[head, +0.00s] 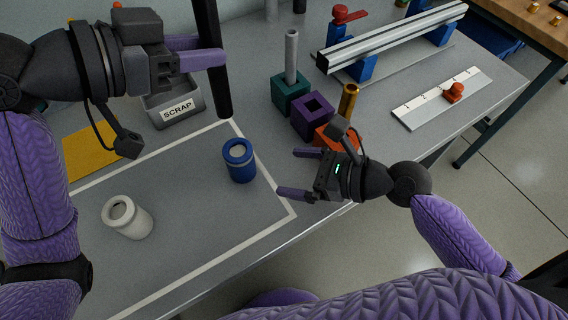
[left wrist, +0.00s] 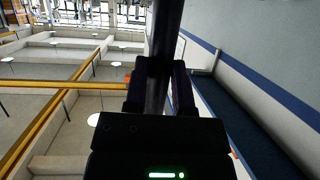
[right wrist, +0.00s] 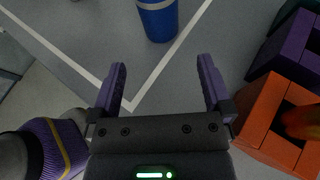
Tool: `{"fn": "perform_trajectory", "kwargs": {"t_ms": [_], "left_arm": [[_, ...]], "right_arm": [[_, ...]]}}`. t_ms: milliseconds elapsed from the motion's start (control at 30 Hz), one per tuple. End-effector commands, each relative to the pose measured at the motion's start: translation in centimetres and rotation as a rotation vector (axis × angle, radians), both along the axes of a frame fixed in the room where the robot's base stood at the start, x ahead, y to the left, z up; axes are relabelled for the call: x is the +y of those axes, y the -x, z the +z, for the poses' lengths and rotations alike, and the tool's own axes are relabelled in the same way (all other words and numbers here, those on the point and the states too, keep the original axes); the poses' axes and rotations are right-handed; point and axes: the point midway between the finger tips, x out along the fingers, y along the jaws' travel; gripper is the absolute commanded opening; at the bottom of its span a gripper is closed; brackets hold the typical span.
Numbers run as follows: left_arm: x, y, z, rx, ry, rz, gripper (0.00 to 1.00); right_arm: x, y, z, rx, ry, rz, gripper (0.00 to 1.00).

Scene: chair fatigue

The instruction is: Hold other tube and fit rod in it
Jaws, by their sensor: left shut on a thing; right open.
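My left gripper (head: 205,52) is shut on a long black rod (head: 222,95), held upright above the table's back; the rod also shows between the fingers in the left wrist view (left wrist: 165,40). A blue tube (head: 241,168) with an open top stands upright on the grey table inside a white outline.
Teal (head: 290,96), purple (head: 312,118) and orange (head: 330,136) blocks stand behind my right gripper; a grey rod (head: 291,55) and a gold rod (head: 348,100) stand in two. A SCRAP bin (head: 176,108) sits at the back. A metal rail (head: 395,38) lies right.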

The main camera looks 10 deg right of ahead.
Motion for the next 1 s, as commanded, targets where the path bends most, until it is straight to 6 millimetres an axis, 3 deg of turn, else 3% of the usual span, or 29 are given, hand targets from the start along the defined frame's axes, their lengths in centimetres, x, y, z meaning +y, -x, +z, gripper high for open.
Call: {"fn": "perform_trajectory", "kwargs": {"t_ms": [167, 400, 600, 967, 1000], "left_arm": [[0.0, 0.0, 0.0, 0.0, 0.001, 0.0, 0.0], [0.0, 0.0, 0.0, 0.0, 0.001, 0.0, 0.0], [0.0, 0.0, 0.0, 0.0, 0.001, 0.0, 0.0], [0.0, 0.0, 0.0, 0.0, 0.001, 0.0, 0.0], [0.0, 0.0, 0.0, 0.0, 0.001, 0.0, 0.0]], "right_arm": [[1.0, -0.8, -0.5, 0.001, -0.004, -0.002, 1.0], [5.7, -4.0, -2.8, -0.001, -0.003, 0.0, 1.0], [8.4, -5.8, -4.2, -0.001, -0.001, -0.001, 1.0], [9.2, -6.3, -4.6, -0.003, 0.003, 0.001, 1.0], [9.2, -6.3, -4.6, -0.003, 0.003, 0.001, 0.94]]}}
